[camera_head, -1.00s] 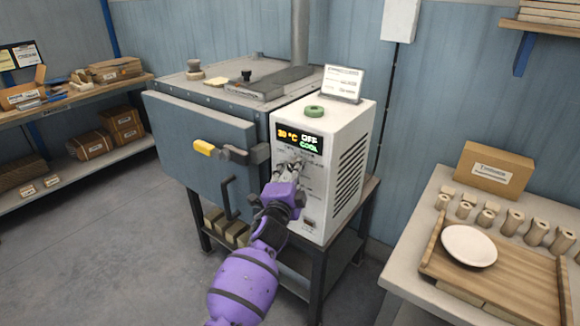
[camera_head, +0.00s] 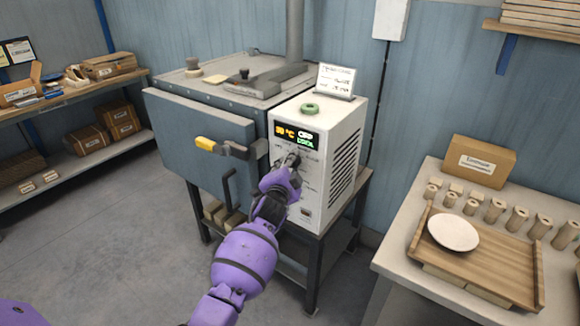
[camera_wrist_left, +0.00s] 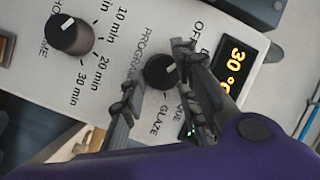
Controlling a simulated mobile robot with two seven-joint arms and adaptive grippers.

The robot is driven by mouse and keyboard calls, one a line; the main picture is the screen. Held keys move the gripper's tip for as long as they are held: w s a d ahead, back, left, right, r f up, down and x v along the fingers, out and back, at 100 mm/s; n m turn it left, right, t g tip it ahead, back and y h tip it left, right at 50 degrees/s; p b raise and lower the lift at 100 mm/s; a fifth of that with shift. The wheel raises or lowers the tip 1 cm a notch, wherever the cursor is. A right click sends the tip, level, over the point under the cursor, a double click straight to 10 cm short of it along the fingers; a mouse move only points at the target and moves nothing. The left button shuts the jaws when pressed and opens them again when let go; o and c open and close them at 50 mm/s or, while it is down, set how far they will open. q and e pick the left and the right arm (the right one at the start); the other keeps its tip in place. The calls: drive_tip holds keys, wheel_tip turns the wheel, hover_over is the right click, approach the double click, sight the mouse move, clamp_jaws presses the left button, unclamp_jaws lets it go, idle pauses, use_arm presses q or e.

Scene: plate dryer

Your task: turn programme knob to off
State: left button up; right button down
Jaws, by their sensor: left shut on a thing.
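The programme knob (camera_wrist_left: 160,72) is a dark round knob with a white mark on the white control box (camera_head: 345,170). In the left wrist view its mark points up and right, toward the OFF label (camera_wrist_left: 201,30). My left gripper (camera_head: 291,163) reaches the front of the box, below the display (camera_head: 296,134). In the left wrist view its fingers (camera_wrist_left: 157,72) lie on both sides of the knob, shut on it. The display's upper line seems to read 30 °C and OFF; its lower green word is too small to read. My right gripper is not in view.
A second knob (camera_wrist_left: 70,34) with minute marks sits beside it. A table at right holds a tray (camera_head: 490,262) with a white plate (camera_head: 453,232). The floor at left is clear.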

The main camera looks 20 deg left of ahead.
use_arm(q)
drive_tip(key=shift+s+d+f, duration=0.15)
drive_tip(key=shift+f, duration=0.6)
drive_tip(key=o, duration=1)
drive_tip(key=shift+r, duration=0.2)
drive_tip(key=shift+r, duration=0.3)
drive_tip(key=s+r, duration=0.1)
drive_tip(key=s, duration=1)
drive_tip(key=shift+s+d, duration=0.25)
drive_tip(key=shift+s, duration=0.15)
drive_tip(key=shift+r, duration=0.1)
